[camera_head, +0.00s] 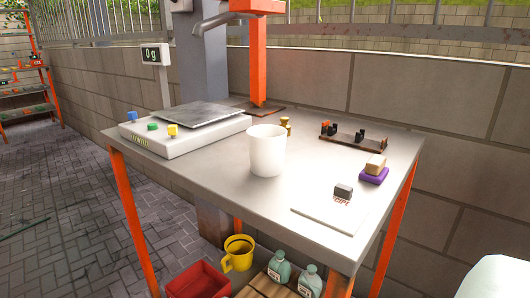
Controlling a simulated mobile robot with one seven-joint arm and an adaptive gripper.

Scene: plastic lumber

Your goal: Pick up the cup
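A plain white cup (267,152) stands upright near the middle of the grey metal table (285,205). A yellow mug (238,262) is lower down, below the table top at its front. A pale rounded shape at the bottom right corner may be part of my arm; I cannot tell for sure. My gripper is not in view.
A scale (190,138) with coloured knobs stands left of the cup; an orange post (257,60) rises behind it. Small brass weights, a dark rack (355,137), a purple block (374,177) and a paper (320,208) lie right. A red bin (198,282) and bottles are below.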

